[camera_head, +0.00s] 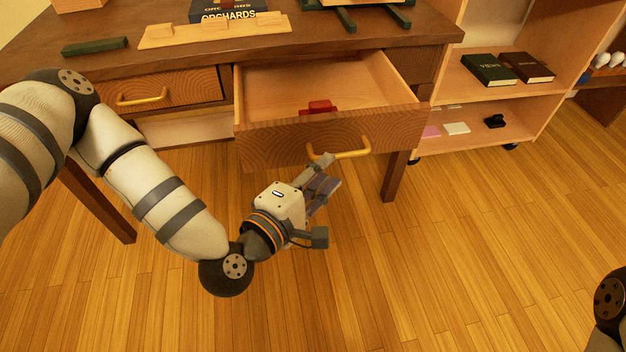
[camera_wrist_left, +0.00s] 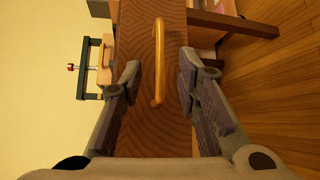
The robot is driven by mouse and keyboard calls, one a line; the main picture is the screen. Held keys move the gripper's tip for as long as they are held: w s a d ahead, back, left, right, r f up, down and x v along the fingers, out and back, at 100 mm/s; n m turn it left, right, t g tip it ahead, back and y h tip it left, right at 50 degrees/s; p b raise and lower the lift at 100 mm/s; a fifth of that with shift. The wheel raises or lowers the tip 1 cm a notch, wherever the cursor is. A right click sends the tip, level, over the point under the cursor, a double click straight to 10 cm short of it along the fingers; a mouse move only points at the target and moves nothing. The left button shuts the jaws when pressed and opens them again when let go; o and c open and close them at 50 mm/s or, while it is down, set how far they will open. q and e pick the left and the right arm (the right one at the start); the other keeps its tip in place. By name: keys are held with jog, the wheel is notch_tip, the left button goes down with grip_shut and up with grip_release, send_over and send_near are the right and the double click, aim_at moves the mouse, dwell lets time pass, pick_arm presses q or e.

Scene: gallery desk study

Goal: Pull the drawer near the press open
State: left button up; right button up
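The right-hand drawer (camera_head: 330,135) of the wooden desk is pulled well out, and its inside shows a red object (camera_head: 318,106) near the front. Its brass handle (camera_head: 340,153) is on the front panel. My left gripper (camera_head: 328,174) is just in front of and below this handle. In the left wrist view the gripper (camera_wrist_left: 158,85) is open, its two fingers apart on either side of the handle (camera_wrist_left: 159,62), with no finger seen touching it. My right gripper is out of view.
The left drawer (camera_head: 165,92) is shut. On the desktop (camera_head: 330,38) are a green bar (camera_head: 95,46), a wooden tray (camera_head: 215,33), a book (camera_head: 228,10) and a dark green stand (camera_head: 355,18). A shelf with books (camera_head: 490,70) stands right. The floor in front is clear.

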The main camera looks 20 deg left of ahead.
pick_arm(q)
jog(key=v, duration=0.4)
jog(key=shift+s+a, duration=0.1)
jog(key=shift+s, duration=0.25)
jog(key=s+d+f+m+g+h+p, duration=0.1)
jog(key=s+d+f+m+g+p, duration=0.3)
jog(key=s, duration=0.3)
jog(key=s+d+f+m+g+h+p, duration=0.1)
jog(key=s+d+f+m+g+h, duration=0.15)
jog(key=s+m+g, duration=0.4)
jog(key=s+a+m+g+y+p, duration=0.2)
jog(key=s+a, duration=0.4)
jog(key=s, duration=0.5)
jog(key=s+a+m+g+y+p, duration=0.3)
jog(key=s+a+m+g+y, duration=0.1)
jog(key=s, duration=0.7)
jog(key=a+g+y, duration=0.1)
jog(key=a+g, duration=0.1)
jog(key=a, duration=0.1)
jog(key=shift+a, duration=0.35)
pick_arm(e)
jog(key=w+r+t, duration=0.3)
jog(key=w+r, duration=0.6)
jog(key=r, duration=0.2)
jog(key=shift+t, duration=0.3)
